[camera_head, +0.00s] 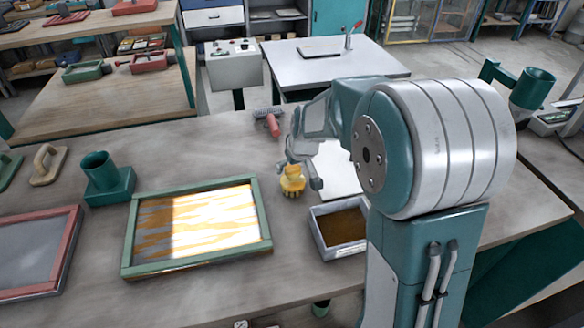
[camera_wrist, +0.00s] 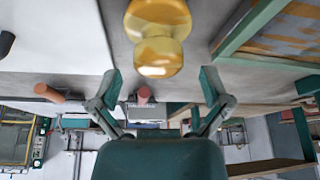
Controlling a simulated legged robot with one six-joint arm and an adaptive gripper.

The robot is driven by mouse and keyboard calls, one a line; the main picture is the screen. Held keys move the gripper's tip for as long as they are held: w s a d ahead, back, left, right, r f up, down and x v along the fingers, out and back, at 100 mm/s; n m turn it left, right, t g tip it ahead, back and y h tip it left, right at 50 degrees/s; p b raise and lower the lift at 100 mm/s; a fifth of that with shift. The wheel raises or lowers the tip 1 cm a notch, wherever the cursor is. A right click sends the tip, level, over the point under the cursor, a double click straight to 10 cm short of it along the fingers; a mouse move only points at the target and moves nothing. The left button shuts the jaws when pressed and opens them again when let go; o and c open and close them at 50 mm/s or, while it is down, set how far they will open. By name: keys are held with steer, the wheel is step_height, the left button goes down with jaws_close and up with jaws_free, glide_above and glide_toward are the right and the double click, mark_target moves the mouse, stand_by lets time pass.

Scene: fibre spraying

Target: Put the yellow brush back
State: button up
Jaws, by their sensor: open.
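The yellow brush (camera_head: 292,182) stands on the grey table, just right of the green-framed panel. In the wrist view the yellow brush (camera_wrist: 157,38) shows as a rounded, waisted knob ahead of the fingers, apart from them. My gripper (camera_head: 301,174) is at the brush, partly hidden by its own links. In the wrist view my gripper (camera_wrist: 160,78) is open, its fingers spread wide with nothing between the tips. A green cup holder (camera_head: 120,188) stands empty at the left of the table.
The green-framed panel (camera_head: 128,232) has amber streaks. A shallow tray (camera_head: 323,246) with brown content and a white sheet (camera_head: 338,168) lie right of the brush. A red-handled tool (camera_head: 272,126) lies behind. Another green cup (camera_head: 533,88) stands far right. Bare table lies behind the panel.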

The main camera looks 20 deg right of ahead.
steer(key=v, duration=1.1)
steer(key=s+a+r+m+t+h, duration=0.1)
steer(key=s+r+m, duration=0.1)
steer(key=s, duration=2.1)
steer(key=shift+s+r+m, duration=0.3)
steer(key=shift+s+r, duration=0.05)
steer(key=shift+r, duration=0.05)
